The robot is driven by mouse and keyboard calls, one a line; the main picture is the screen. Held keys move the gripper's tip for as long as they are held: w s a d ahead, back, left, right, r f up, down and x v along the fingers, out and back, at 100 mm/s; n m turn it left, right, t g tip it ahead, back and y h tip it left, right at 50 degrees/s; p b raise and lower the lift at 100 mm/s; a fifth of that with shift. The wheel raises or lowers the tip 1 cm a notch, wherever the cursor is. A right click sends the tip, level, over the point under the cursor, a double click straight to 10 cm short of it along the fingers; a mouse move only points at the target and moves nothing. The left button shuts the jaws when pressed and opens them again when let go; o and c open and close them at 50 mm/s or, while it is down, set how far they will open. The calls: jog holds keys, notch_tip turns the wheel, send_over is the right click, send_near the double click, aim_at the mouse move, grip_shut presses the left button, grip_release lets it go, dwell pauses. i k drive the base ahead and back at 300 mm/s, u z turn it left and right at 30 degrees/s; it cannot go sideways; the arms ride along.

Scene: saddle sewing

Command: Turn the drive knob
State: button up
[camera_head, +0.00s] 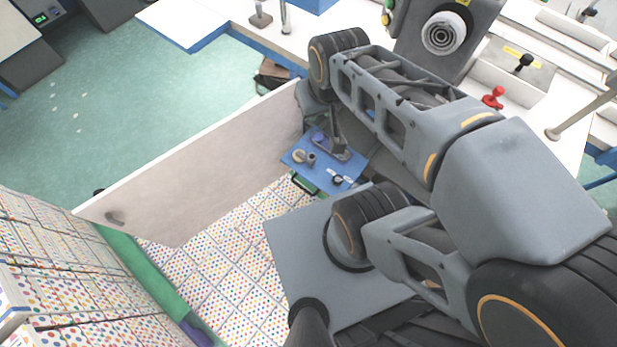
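My arm reaches from the lower right up to the top middle, then bends down at its far end. My gripper (337,143) seems to be the dark grey part below that end, over a small blue panel (345,170); its fingers are too small to make out. On the panel, left of it, stand a beige round piece (299,156) and a small grey knob-like piece (311,159). A black and white piece (337,180) lies in front. A large ringed grey-white knob (442,34) sits on a grey machine housing at the top. I cannot tell which is the drive knob.
A tall pale board (200,160) stands left of the panel. Stacks of dotted boxes (70,280) fill the lower left. A white bench at the upper right carries a black-knobbed lever (525,62) and a red knob (493,97). Green floor (130,90) is open at upper left.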

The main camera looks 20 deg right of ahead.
aim_at(337, 179)
jog(key=u, duration=1.25)
jog(key=k, duration=0.35)
jog(key=z, duration=1.05)
